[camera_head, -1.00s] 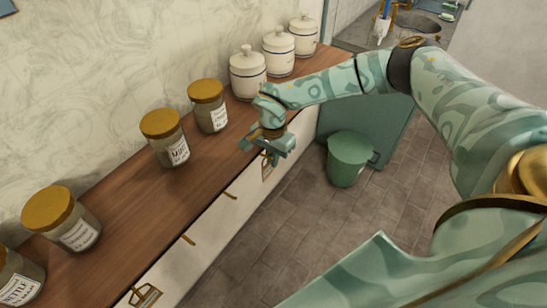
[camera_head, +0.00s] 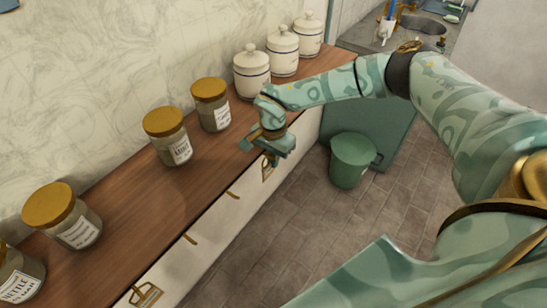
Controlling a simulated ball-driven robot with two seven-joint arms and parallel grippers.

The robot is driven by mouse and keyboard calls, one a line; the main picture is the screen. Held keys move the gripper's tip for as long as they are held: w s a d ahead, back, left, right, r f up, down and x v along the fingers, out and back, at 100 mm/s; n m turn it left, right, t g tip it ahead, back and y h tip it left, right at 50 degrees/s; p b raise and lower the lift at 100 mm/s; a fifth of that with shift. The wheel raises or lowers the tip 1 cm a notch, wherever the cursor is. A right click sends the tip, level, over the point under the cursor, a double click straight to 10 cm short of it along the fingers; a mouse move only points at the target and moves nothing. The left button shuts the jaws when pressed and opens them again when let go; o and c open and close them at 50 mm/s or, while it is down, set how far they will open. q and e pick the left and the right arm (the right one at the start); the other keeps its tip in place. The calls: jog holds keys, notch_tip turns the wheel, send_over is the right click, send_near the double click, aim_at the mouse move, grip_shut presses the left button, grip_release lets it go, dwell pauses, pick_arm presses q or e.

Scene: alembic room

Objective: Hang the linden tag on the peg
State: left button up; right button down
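My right gripper (camera_head: 262,150) is above the front edge of the wooden counter, between the jars and the drawer fronts. Its fingers are small and seen from above, so I cannot tell whether it is open or shut, and no held thing shows. I do not see a linden tag or a peg in this view. My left gripper is out of view.
Brass-lidded glass jars with paper labels, one reading Mint (camera_head: 168,136), stand along the counter (camera_head: 125,212). White lidded canisters (camera_head: 252,75) stand at its far end. A green bucket (camera_head: 350,160) is on the tiled floor (camera_head: 290,225), which is otherwise largely clear.

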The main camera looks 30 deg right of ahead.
dwell(0.4)
jog(key=c, duration=1.8)
grip_release()
jog(key=shift+o, duration=1.2)
jog(key=shift+s+d+r, duration=0.1)
jog(key=shift+s+r, duration=0.1)
jog(key=shift+w, duration=0.1)
jog(key=shift+w, duration=0.1)
